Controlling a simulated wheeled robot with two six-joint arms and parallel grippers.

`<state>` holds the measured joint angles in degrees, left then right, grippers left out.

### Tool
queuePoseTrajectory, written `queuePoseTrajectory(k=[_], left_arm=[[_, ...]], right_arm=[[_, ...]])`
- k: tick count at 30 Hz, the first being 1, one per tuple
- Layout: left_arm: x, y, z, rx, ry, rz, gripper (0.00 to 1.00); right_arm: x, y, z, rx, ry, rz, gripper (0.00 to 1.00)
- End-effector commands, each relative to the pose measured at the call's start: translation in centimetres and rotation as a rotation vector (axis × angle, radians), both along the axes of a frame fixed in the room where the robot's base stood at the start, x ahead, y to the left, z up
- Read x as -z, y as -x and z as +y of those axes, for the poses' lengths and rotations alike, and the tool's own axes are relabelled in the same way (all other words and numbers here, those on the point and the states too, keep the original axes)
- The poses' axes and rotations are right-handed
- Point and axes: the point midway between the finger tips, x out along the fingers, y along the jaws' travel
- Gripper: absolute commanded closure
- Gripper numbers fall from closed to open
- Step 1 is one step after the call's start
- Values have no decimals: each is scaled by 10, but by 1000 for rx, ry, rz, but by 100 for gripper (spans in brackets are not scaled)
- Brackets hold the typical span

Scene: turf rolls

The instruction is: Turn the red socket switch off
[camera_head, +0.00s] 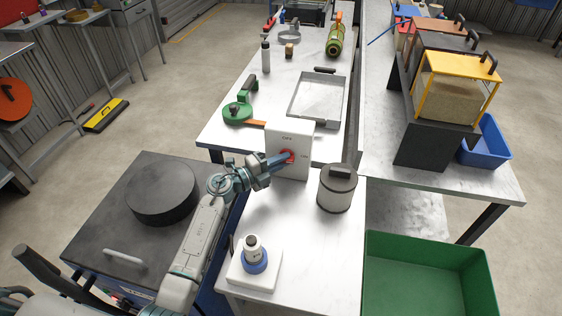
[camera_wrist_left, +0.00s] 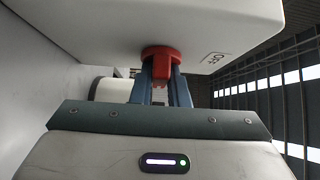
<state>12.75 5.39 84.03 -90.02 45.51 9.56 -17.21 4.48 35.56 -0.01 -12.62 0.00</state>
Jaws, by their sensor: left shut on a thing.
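The red socket switch (camera_head: 288,156) is a round red knob on the front of a white upright box (camera_head: 293,168) on the table. My left gripper (camera_head: 284,158) reaches it from the left and is shut on the knob. In the left wrist view the red knob (camera_wrist_left: 162,66) sits between the two blue-grey fingers (camera_wrist_left: 162,88). A small printed label (camera_wrist_left: 215,58) shows on the white box to the right of the knob. Part of the knob is hidden by the fingers. My right gripper is not in view.
A grey lidded canister (camera_head: 337,190) stands just right of the box. A white base with a blue-ringed bottle (camera_head: 254,258) is nearer. Behind are a green tool (camera_head: 238,112) and a metal tray (camera_head: 318,98). A green bin (camera_head: 430,270) stands at lower right.

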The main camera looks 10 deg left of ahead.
Motion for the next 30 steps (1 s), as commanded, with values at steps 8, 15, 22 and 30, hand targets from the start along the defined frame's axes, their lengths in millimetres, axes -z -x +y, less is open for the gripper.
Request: queuePoseTrajectory(k=[8, 15, 22, 30], left_arm=[[10, 0, -1, 2, 235, -1, 100], [6, 0, -1, 1, 346, 0, 100], [5, 0, -1, 1, 349, 0, 100], [5, 0, -1, 1, 348, 0, 64]], right_arm=[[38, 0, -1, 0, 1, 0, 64], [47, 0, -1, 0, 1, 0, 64], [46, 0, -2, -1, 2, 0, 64], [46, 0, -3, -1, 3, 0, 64]])
